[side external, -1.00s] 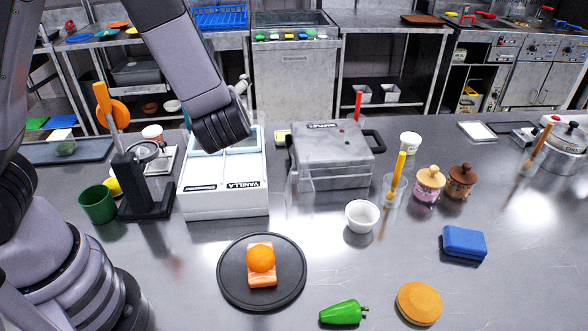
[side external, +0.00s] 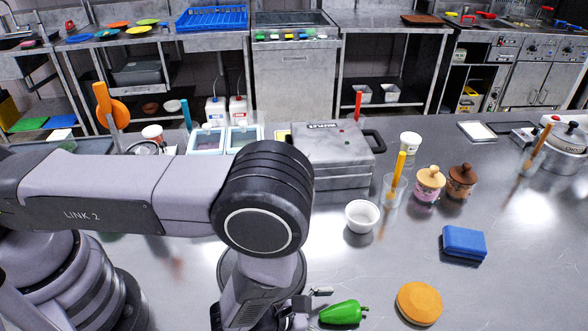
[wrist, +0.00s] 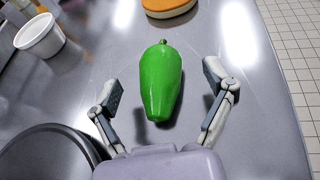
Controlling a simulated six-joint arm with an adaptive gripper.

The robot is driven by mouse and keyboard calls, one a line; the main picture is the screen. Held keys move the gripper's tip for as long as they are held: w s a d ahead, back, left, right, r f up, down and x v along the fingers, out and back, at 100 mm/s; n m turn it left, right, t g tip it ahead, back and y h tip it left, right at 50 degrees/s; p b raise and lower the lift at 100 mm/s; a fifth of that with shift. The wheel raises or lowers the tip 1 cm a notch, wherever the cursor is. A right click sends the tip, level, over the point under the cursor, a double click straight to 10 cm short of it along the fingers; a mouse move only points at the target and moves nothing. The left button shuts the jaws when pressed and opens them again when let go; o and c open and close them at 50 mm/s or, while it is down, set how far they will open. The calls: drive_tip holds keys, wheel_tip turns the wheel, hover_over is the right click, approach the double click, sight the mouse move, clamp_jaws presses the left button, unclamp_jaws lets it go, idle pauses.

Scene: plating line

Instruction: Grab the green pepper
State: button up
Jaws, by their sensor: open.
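The green pepper (wrist: 160,82) lies on the steel counter in the middle of the wrist view, its stem pointing away from my gripper. It also shows at the bottom of the side external view (side external: 343,313). My gripper (wrist: 161,86) is open, with one finger on each side of the pepper and a gap on both sides. In the side external view my gripper (side external: 312,300) is just left of the pepper, partly hidden by my own arm and the frame edge.
A white bowl (side external: 362,216) stands behind the pepper. A round orange-brown item (side external: 419,303) lies to its right, and a blue sponge-like block (side external: 464,243) is farther right. Bare counter surrounds the pepper.

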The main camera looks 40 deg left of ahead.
sight(341, 310)
drive_tip(key=x, duration=0.3)
drive_tip(key=shift+w+d, duration=0.15)
drive_tip(key=shift+w, duration=0.1)
drive_tip(key=c, duration=1.2)
drive_tip(key=shift+o, duration=0.2)
